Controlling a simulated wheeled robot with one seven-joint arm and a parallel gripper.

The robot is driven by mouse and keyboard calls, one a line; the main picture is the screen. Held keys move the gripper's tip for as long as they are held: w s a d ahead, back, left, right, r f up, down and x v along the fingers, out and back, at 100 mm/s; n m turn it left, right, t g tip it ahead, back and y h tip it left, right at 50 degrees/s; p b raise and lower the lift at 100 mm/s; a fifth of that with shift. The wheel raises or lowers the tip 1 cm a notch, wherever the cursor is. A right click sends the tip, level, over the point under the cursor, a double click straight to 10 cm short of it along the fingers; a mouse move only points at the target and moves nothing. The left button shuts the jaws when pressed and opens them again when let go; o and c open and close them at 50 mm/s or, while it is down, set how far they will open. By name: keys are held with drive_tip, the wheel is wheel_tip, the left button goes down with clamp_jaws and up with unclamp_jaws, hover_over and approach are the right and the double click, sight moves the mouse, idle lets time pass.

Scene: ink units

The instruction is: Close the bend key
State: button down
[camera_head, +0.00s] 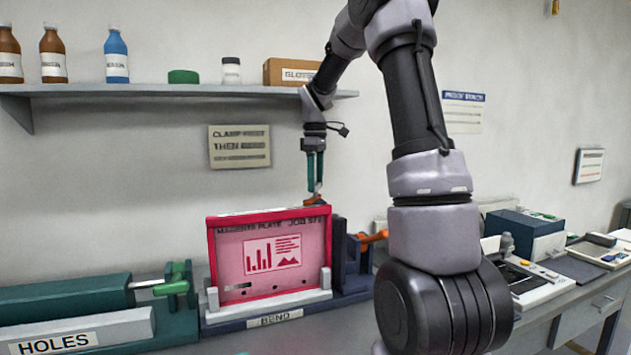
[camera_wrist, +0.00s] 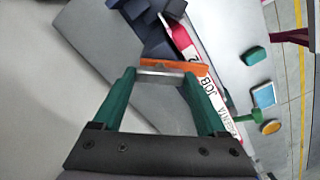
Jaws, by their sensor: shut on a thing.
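The BEND unit (camera_head: 275,318) holds an upright magenta plate (camera_head: 272,255) with a red frame. My gripper (camera_head: 314,190) has green fingers and points down just above the plate's top right edge. In the wrist view, my gripper (camera_wrist: 172,76) is shut on an orange bar (camera_wrist: 175,66) with a silver strip along it; I take it as the bend key. A bit of orange (camera_head: 314,199) shows at the fingertips in the head view. Another orange handle (camera_head: 373,238) sticks out right of the unit's dark blue end block (camera_head: 347,255). How the held bar joins the unit is hidden.
The HOLES unit (camera_head: 75,300) with a green handle (camera_head: 172,280) stands to the left. A shelf (camera_head: 180,90) with bottles and a box (camera_head: 290,72) is on the wall above. My arm hides the bench right of the BEND unit; devices stand farther right.

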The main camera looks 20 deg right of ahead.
sight(316, 184)
drive_tip(key=n, duration=0.4)
drive_tip(key=shift+n, duration=1.9)
unclamp_jaws()
wheel_tip(316, 184, up, 11)
